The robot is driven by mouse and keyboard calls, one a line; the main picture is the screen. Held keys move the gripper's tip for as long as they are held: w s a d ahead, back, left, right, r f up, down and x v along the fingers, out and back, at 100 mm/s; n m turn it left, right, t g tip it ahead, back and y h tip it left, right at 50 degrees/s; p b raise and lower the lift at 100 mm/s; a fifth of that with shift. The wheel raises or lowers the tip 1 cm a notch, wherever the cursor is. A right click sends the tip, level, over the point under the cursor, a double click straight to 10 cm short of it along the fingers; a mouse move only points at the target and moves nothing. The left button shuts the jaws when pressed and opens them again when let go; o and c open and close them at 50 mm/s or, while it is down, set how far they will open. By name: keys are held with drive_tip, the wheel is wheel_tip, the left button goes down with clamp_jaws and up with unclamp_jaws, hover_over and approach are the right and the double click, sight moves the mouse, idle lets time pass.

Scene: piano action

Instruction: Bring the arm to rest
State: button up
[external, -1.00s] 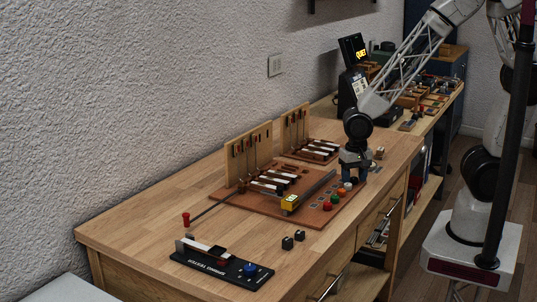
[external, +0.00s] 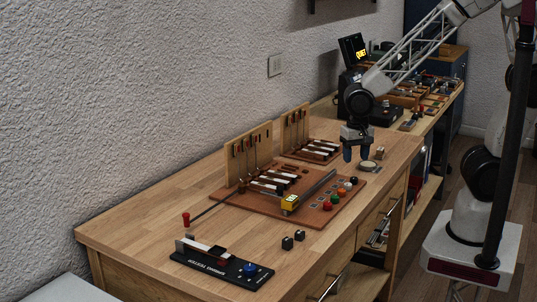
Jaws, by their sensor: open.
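My gripper (external: 356,155) hangs pointing down above the right rear part of the wooden bench (external: 160,225). Its two blue-tipped fingers are apart with nothing seen between them. It is behind the row of coloured knobs and to the left of a small round pale disc (external: 369,166). My arm reaches in from the upper right.
A brown board (external: 245,205) carries piano action parts, coloured knobs and a yellow-ended bar (external: 290,203). A second action model (external: 312,148) stands behind. A black tester (external: 220,262) and two dark cubes (external: 293,240) are in front.

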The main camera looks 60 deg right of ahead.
drive_tip(key=shift+r, duration=0.2)
drive_tip(key=shift+d+r, duration=0.3)
drive_tip(key=s+d+r+n+t, duration=0.1)
drive_tip(key=s+d+r+n, duration=0.3)
drive_tip(key=d+r, duration=0.3)
drive_tip(key=s+d+r+n+t, duration=0.1)
drive_tip(key=s+d+r+n, duration=0.2)
drive_tip(key=s+d+r, duration=0.4)
drive_tip(key=shift+d+r+n+t, duration=0.35)
drive_tip(key=shift+d+r, duration=0.35)
drive_tip(key=shift+d, duration=2.2)
